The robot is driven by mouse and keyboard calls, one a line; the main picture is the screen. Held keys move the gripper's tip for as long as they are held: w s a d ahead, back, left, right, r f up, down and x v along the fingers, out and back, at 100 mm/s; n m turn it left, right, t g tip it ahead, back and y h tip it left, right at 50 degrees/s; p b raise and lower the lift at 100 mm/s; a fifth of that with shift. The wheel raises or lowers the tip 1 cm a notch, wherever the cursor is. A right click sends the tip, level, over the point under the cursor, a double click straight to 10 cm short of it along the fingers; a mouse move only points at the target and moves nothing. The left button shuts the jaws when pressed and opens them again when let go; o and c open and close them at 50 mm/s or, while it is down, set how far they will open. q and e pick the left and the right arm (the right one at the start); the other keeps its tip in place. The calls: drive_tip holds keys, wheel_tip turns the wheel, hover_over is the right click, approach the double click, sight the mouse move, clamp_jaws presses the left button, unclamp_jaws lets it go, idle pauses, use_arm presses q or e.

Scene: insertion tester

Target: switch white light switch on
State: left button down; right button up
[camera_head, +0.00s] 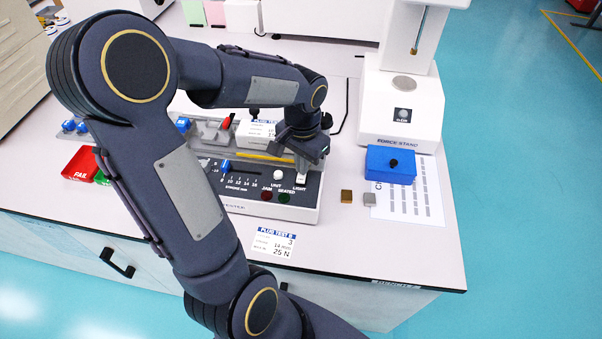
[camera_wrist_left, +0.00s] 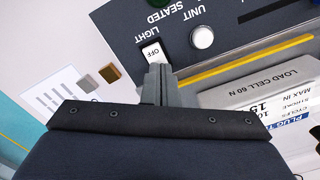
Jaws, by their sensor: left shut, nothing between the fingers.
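The white light switch (camera_wrist_left: 154,51) is a rocker marked OFF beside the word LIGHT on the dark tester panel. In the head view the switch (camera_head: 301,178) is a small white piece at the panel's right end. My left gripper (camera_wrist_left: 158,72) is shut and empty, with its fingertips right at the switch's near edge; I cannot tell whether they touch it. In the head view the left gripper (camera_head: 302,165) points down over the panel's right end, just behind the switch. My right gripper is not in view.
A white round UNIT button (camera_wrist_left: 202,37) sits beside the switch. A yellow strip (camera_wrist_left: 245,62) runs along the panel. The blue box (camera_head: 390,164), small brown block (camera_head: 346,196) and grey block (camera_head: 369,199) stand to the right. The force stand (camera_head: 401,100) rises behind.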

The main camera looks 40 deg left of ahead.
use_arm(q)
wheel_tip(320, 180, up, 7)
drive_tip(key=p, duration=0.5)
drive_tip(key=shift+f, duration=0.2)
idle(0.3)
drive_tip(key=s+d+r+n+t+h, duration=0.2)
drive_tip(key=s+d+r+t, duration=0.3)
drive_tip(key=s+d, duration=0.5)
drive_tip(key=s+r+h, duration=0.1)
drive_tip(key=s, duration=0.2)
drive_tip(key=shift+s+d+t+h, duration=0.15)
drive_tip(key=shift+t+h, duration=0.15)
drive_tip(key=shift+h, duration=0.1)
